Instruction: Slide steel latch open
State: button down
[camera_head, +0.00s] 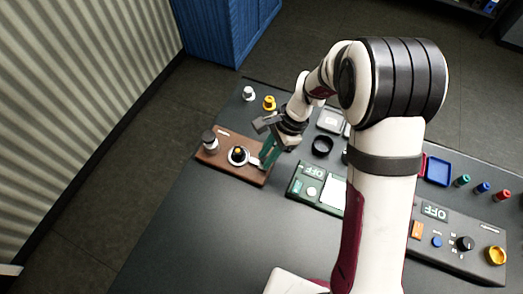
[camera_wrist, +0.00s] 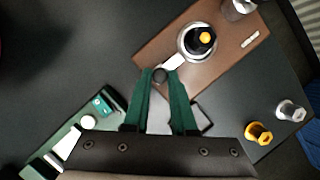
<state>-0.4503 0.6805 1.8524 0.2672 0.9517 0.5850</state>
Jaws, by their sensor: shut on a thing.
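The steel latch (camera_wrist: 175,61) is a short pale bar on the brown wooden board (camera_wrist: 148,49). It reaches from the round steel ring (camera_wrist: 184,54) toward a dark round knob (camera_wrist: 160,75). The ring surrounds a black part with an orange top (camera_wrist: 205,38). My gripper (camera_wrist: 162,78) has green fingers, and their tips are closed on the dark knob at the latch's outer end. In the head view my gripper (camera_head: 265,164) points down at the right end of the brown board (camera_head: 222,168). The fingers partly hide the latch there.
A green panel (camera_head: 303,186) marked OFF lies to the right of the board. A black ring (camera_head: 322,146) and a yellow knob (camera_head: 269,103) are behind. A grey control box (camera_head: 470,262) is at the right. The dark table is clear in front of the board.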

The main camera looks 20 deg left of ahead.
jog(key=shift+d, duration=0.45)
jog(key=c, duration=0.7)
grip_release()
jog(key=shift+c, duration=0.2)
jog(key=shift+r, duration=0.1)
jog(key=v, duration=1.5)
jog(key=shift+r, duration=0.3)
